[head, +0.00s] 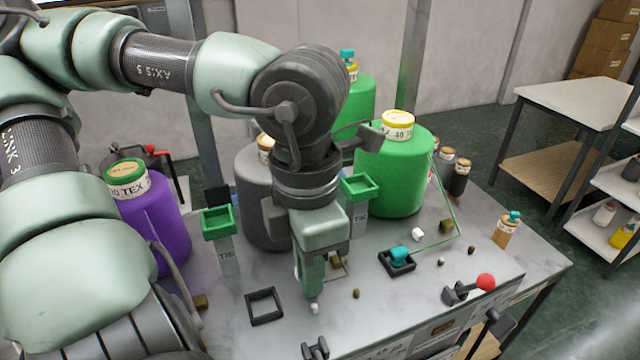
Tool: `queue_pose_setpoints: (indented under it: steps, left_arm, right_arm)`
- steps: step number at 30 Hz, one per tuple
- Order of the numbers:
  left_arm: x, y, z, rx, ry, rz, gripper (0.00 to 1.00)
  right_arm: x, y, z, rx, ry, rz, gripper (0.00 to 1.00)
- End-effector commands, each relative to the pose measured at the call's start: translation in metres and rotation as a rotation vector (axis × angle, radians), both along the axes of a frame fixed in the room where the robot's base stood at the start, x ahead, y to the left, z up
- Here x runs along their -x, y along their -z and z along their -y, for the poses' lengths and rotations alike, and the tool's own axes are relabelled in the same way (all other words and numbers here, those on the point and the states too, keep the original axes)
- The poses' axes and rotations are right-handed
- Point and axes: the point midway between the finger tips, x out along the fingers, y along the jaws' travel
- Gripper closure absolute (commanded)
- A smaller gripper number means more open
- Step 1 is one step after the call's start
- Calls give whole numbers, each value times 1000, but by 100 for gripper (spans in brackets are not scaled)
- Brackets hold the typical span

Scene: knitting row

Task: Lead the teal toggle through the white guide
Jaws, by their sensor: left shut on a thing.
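My left gripper (312,289) points down close to the table. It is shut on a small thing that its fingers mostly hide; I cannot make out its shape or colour. A small white post (314,308) stands right by the fingertips, and a bit of white shows along the left side of the fingers. A teal piece (401,256) sits in a black square holder to the right, apart from the gripper, with a green thread near it. My right gripper is not in view.
An empty black square frame (265,306) lies left of the gripper. Green (395,175), purple (155,225) and grey cones stand behind. Two green-topped stands (218,222) flank my wrist. Olive posts (446,226) and a red-knobbed lever (486,282) are at the right.

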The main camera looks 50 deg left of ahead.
Motion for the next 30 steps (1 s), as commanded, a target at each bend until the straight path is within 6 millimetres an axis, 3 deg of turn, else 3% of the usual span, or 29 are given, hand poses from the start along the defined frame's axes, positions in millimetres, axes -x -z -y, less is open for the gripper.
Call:
queue_pose_setpoints:
  steps: [18, 30]
  left_arm:
    - [25, 2, -10, 0, 0, 4, 100]
    - [29, 0, -12, -1, 1, 2, 100]
  right_arm:
    - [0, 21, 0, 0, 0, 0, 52]
    - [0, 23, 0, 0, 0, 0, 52]
